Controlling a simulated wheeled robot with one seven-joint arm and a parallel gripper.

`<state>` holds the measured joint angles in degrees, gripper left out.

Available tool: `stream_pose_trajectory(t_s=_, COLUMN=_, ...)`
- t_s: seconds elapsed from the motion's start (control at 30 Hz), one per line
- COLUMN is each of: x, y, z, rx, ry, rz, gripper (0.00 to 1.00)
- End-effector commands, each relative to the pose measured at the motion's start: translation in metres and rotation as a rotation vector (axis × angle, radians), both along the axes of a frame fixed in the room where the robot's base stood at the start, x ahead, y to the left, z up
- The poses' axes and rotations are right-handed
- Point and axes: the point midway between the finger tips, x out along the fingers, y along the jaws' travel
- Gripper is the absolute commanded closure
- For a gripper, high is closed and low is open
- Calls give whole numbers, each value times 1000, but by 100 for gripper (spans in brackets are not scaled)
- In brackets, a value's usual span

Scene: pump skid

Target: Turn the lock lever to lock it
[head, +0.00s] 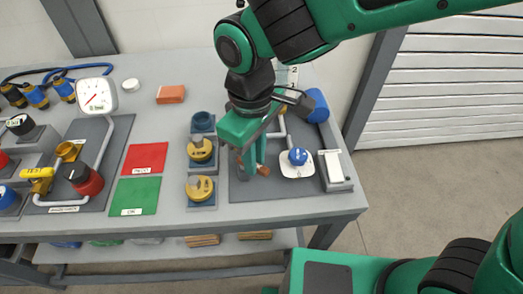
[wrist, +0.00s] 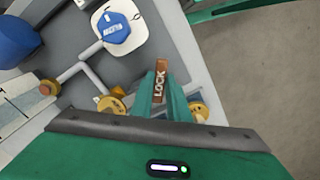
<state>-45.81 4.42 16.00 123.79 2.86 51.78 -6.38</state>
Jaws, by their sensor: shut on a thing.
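The lock lever is a brown-orange bar marked LOCK; in the wrist view (wrist: 161,68) it stands between my fingertips. My gripper (head: 250,168) reaches down onto the right-hand grey panel and is shut on the lever. In the head view a brown end of the lever (head: 263,170) shows just right of the fingers, and the rest is hidden behind them. In the wrist view my green gripper fingers (wrist: 160,95) sit on either side of the lever. The lever's pivot is hidden, so I cannot tell its exact angle.
A blue knob (head: 298,157) on a white plate sits close right of my gripper. A blue cylinder (head: 317,105) and a white switch block (head: 334,168) lie further right. Yellow round parts (head: 200,188) stand on the left. Red (head: 145,158) and green (head: 134,196) mats lie flat beyond.

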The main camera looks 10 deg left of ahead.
Motion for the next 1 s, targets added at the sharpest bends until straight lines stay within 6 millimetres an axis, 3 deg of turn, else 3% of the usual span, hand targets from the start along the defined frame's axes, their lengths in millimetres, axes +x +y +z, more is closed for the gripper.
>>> stream_pose_trajectory(t_s=0.6, x=-4, y=12, z=2, rx=11, ry=-9, rz=-595, gripper=100)
stream_pose_trajectory(t_s=1.0, x=-8, y=17, z=2, rx=9, ry=-8, rz=-858, gripper=100)
